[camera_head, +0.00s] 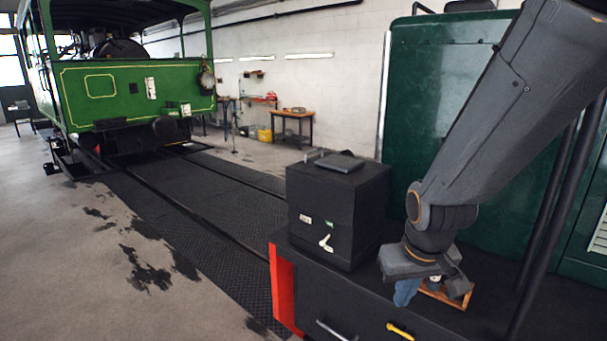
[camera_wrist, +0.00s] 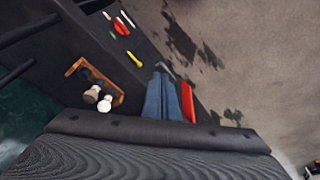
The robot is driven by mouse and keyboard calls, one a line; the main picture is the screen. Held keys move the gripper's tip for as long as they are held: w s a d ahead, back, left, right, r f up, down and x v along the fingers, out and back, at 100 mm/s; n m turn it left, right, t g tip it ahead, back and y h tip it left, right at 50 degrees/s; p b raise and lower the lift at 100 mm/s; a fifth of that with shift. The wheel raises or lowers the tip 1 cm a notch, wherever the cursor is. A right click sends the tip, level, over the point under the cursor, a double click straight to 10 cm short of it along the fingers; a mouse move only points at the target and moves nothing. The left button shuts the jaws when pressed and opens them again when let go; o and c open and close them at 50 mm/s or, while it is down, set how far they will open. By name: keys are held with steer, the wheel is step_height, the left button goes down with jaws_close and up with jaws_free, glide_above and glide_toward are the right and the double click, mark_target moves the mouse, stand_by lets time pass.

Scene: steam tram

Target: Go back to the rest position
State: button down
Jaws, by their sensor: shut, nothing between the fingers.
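My gripper (camera_head: 405,296) hangs from the dark grey arm at the right of the head view. It is over the dark bench top, beside a small wooden rack (camera_head: 462,299). Its bluish fingers point down and look close together, with nothing seen between them. In the wrist view the fingers (camera_wrist: 170,84) reach up from the dark gripper body. The rack (camera_wrist: 78,66) with two pale-topped items (camera_wrist: 98,98) stands to their left, apart from them. In the head view my gripper partly hides the rack.
A black box (camera_head: 330,215) stands on the bench just left of my gripper. A yellow handle (camera_head: 400,331) and a red panel (camera_head: 284,290) are at the bench front. A green cabinet (camera_head: 440,100) stands behind. A green tram (camera_head: 125,95) is at far left, with open floor before it.

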steer(key=s+f+m+g, duration=0.1)
steer(key=s, duration=0.3)
step_height(320, 180, down, 13)
steer(key=w+g+b, duration=0.1)
steer(key=b, duration=1)
steer(key=shift+w+a+b, duration=0.15)
steer(key=shift+a+b, duration=0.1)
steer(key=shift+b, duration=0.05)
steer(key=shift+r, duration=0.15)
